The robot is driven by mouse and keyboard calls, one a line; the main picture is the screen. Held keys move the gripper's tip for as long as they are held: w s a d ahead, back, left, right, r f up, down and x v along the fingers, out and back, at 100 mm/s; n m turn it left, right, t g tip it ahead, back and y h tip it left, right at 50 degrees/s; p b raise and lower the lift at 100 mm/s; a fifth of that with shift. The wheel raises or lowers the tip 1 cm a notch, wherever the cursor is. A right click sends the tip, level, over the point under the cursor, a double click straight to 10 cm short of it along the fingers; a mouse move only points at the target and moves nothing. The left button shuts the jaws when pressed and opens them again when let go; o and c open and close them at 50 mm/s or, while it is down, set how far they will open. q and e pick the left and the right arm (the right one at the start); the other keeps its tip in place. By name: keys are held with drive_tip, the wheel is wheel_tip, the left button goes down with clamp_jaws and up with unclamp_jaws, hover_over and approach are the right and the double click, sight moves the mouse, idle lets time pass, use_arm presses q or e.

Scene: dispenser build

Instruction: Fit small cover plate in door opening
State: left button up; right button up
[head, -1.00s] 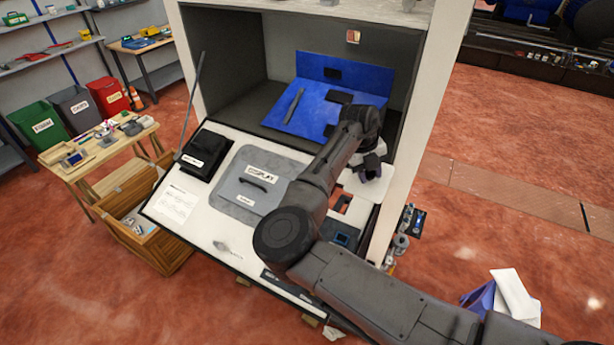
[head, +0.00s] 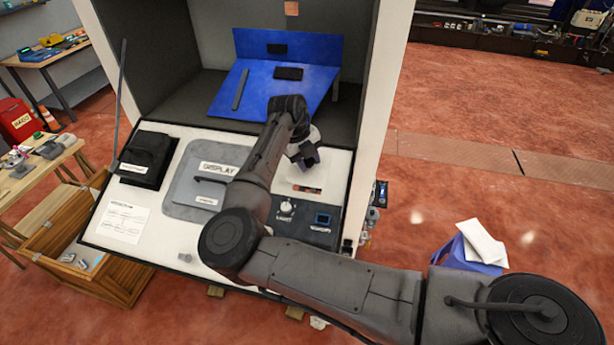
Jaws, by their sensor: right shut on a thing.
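The door (head: 157,221) is a white panel that hangs tilted out from the front of the cabinet. A small opening (head: 305,189) shows a reddish strip near the door's right side. My right gripper (head: 305,162) is over that area, shut on the small cover plate (head: 316,175), a pale plate that looks almost the same as the door. The plate hides part of the opening. I cannot tell whether it touches the door or is seated. My left gripper is not in view.
A grey display cover (head: 185,190), a black box (head: 148,158), a light knob (head: 287,208) and a small screen unit (head: 322,219) are on the door. A blue bracket (head: 285,75) stands inside the cabinet. A wooden crate (head: 110,270) is at left.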

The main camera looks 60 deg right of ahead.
wheel_tip(320, 180, down, 2)
drive_tip(key=shift+f+b, duration=0.15)
drive_tip(key=shift+b, duration=0.55)
drive_tip(key=shift+w+d+f+b, duration=0.1)
drive_tip(key=shift+d+f+b, duration=0.05)
drive_tip(key=shift+f+b, duration=0.5)
use_arm(q)
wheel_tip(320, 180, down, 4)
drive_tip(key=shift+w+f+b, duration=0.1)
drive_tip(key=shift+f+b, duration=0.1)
drive_tip(key=shift+b, duration=0.2)
use_arm(e)
drive_tip(key=shift+w+d+f, duration=0.1)
drive_tip(key=shift+d+f, duration=0.15)
drive_tip(key=shift+f, duration=0.3)
drive_tip(key=shift+w+d+f, duration=0.1)
drive_tip(key=shift+d+f, duration=0.15)
drive_tip(key=shift+f, duration=0.25)
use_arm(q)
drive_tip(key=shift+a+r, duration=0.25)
use_arm(e)
drive_tip(key=shift+w+r, duration=0.1)
use_arm(q)
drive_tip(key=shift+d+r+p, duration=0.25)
drive_tip(key=shift+p, duration=0.25)
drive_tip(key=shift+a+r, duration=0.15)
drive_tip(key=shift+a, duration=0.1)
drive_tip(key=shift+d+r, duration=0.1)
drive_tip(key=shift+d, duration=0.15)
